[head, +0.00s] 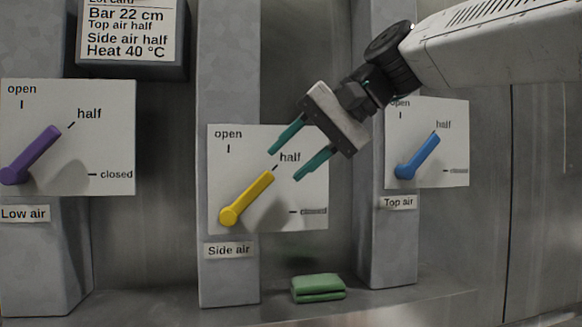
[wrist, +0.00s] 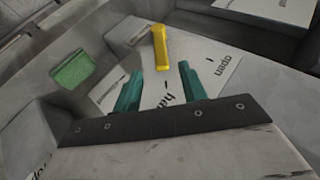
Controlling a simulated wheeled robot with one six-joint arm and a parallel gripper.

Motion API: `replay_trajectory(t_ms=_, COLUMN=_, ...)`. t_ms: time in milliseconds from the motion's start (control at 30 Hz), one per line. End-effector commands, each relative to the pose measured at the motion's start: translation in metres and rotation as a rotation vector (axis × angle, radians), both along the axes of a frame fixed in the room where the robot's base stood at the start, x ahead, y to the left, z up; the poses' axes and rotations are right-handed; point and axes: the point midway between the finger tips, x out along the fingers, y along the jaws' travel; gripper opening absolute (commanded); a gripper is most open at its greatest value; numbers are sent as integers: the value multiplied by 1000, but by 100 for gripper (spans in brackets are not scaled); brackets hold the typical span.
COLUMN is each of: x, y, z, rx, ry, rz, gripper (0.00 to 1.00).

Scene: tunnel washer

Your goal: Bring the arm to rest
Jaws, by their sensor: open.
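My gripper (head: 286,165) has two teal fingers. It is open and empty, in front of the upper right part of the side air plate, close to the end of the yellow lever. The yellow lever (head: 247,198) points up and right at the half mark. In the wrist view the yellow lever (wrist: 160,48) lies just beyond the gap between the fingers (wrist: 157,80), and I see no finger closed on it. My arm (head: 490,45) reaches in from the upper right.
The purple low air lever (head: 32,154) and blue top air lever (head: 418,157) also point to half. A card (head: 128,30) hangs at upper left. A folded green cloth (head: 318,288) lies on the ledge below, also in the wrist view (wrist: 73,70). Grey posts carry the plates.

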Motion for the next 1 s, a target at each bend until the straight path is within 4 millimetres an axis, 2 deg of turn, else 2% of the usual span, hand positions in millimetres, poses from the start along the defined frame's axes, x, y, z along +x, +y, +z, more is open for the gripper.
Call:
replay_trajectory(t_ms=167, x=1, y=-1, z=-1, rx=-11, ry=-12, rz=7, gripper=42)
replay_trajectory(t_ms=267, x=3, y=-8, z=-26, rx=-69, ry=-2, rz=14, gripper=42)
replay_trajectory(t_ms=367, x=-6, y=-25, z=-70, rx=-170, ry=22, rz=20, gripper=42)
replay_trajectory(t_ms=467, x=-30, y=-61, z=-126, rx=-307, ry=51, rz=20, gripper=42)
replay_trajectory(t_ms=500, x=-43, y=-79, z=-149, rx=-366, ry=65, rz=19, gripper=42)
replay_trajectory(t_ms=567, x=-64, y=-104, z=-181, rx=-448, ry=85, rz=21, gripper=42)
replay_trajectory(t_ms=700, x=-121, y=-162, z=-252, rx=-625, ry=137, rz=24, gripper=42)
replay_trajectory(t_ms=800, x=-162, y=-196, z=-294, rx=-725, ry=173, rz=23, gripper=42)
replay_trajectory(t_ms=900, x=-195, y=-221, z=-325, rx=-791, ry=202, rz=9, gripper=42)
replay_trajectory(t_ms=1000, x=-213, y=-232, z=-338, rx=-811, ry=211, rz=-16, gripper=42)
